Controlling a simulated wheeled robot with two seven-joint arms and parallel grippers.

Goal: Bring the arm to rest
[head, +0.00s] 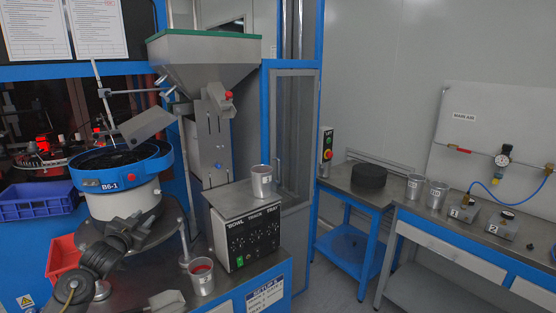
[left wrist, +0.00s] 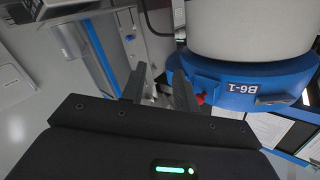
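My left arm comes in at the lower left of the head view. Its dark gripper (head: 138,223) is beside the white base of the bowl feeder (head: 124,203), below the blue rim marked B6-1. In the left wrist view the two fingers (left wrist: 160,80) stand apart with a gap between them, and I see nothing held. The feeder's blue rim (left wrist: 235,88) shows close to the right of the fingers there, upside down. I cannot tell whether the gripper touches the feeder. My right gripper is not in view.
A metal cup with red contents (head: 202,276) and a control box (head: 246,238) topped by another cup (head: 261,182) stand right of the arm. A red bin (head: 62,258) is left, a blue bin (head: 38,202) behind. A side bench (head: 470,240) stands at right.

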